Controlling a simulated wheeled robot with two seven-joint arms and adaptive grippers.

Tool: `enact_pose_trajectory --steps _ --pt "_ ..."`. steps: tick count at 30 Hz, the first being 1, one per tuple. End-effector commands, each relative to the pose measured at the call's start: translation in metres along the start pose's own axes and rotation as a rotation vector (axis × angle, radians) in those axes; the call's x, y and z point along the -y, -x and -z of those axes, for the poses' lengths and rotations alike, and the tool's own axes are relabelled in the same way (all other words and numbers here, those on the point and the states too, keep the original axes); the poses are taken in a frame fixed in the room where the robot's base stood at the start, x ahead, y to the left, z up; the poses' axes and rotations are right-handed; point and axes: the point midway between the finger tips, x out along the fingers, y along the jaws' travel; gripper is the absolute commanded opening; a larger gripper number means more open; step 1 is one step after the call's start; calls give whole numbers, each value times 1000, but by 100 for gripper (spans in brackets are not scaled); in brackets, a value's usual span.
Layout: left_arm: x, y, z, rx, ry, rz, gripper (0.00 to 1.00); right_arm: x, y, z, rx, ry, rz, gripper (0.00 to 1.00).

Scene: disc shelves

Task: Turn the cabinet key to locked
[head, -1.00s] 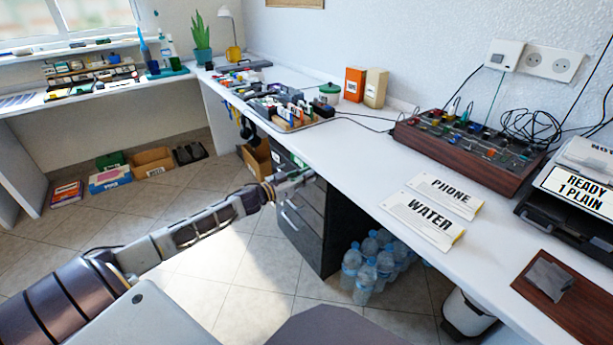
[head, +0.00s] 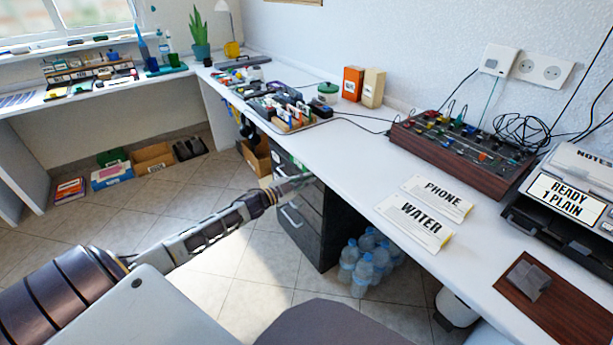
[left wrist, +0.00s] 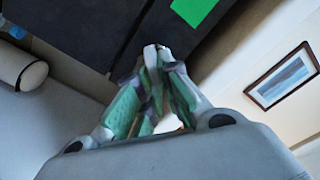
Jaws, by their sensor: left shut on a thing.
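The dark drawer cabinet (head: 302,225) stands under the long white desk, its drawer handles facing left. My left gripper (head: 292,187) reaches its upper front, just below the desk edge. In the left wrist view the green-padded fingers (left wrist: 155,62) come together against the dark cabinet front (left wrist: 115,30), shut on the small cabinet key. The key is almost wholly hidden by the fingertips, so its angle cannot be told. My right gripper is out of view.
The desk top (head: 350,160) lies just above my left gripper. Water bottles (head: 365,262) stand on the floor right of the cabinet, and a cardboard box (head: 257,158) lies beyond it. The tiled floor to the left is open.

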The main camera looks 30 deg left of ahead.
Motion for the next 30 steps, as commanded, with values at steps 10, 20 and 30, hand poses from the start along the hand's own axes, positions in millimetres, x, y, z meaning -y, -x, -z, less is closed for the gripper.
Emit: enact_pose_trajectory --steps 10,20,30 --pt "-6 0 0 -1 -284 0 0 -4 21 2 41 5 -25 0" --pt "-11 0 -3 -2 -577 -1 0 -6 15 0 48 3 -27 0" --pt "-16 0 -6 -2 -836 -2 0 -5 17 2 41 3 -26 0"
